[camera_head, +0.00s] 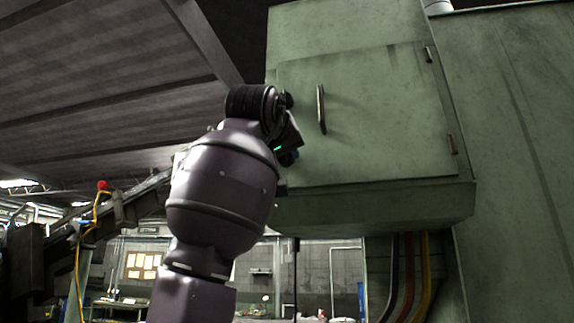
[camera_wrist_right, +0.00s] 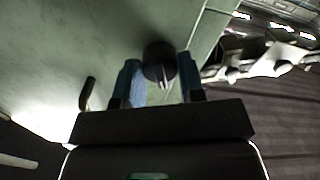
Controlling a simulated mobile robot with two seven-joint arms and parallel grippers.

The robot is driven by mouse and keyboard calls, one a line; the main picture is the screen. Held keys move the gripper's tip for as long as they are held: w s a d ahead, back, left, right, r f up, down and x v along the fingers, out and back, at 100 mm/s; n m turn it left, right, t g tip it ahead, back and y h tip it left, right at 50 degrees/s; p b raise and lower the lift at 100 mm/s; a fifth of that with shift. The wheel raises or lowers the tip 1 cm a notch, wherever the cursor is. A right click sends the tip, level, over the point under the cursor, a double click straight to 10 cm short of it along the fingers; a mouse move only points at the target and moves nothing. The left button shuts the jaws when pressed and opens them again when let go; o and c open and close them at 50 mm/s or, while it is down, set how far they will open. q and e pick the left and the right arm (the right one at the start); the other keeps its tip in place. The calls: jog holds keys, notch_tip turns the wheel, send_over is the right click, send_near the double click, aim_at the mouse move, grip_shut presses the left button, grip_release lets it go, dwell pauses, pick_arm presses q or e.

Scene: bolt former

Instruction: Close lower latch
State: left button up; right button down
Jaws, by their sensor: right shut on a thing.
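The lower latch is a dark round knob (camera_wrist_right: 159,62) with a ridge across it, near the edge of the green cabinet door (camera_wrist_right: 60,45). In the right wrist view my right gripper (camera_wrist_right: 161,78) has its two blue fingers on either side of the knob and is shut on it. In the head view my right gripper (camera_head: 288,157) is at the door's left edge, low down. There my wrist and arm hide the latch. The door (camera_head: 375,115) looks flush with the cabinet. My left gripper is not in view.
A dark upright handle (camera_head: 321,108) stands out from the door, right of my gripper. It also shows in the right wrist view (camera_wrist_right: 87,94). Hinges (camera_head: 452,145) are on the door's right edge. Cables (camera_head: 408,275) hang below the cabinet. Machinery (camera_head: 95,225) stands at left.

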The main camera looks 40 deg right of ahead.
jog(key=n+b, duration=0.1)
jog(key=n, duration=0.5)
jog(key=shift+n+b, duration=0.35)
jog(key=shift+n, duration=0.05)
jog(key=c, duration=0.5)
grip_release()
jog(key=b+v, duration=0.1)
jog(key=v, duration=0.7)
jog(key=shift+a+b, duration=0.1)
jog(key=shift+b, duration=0.2)
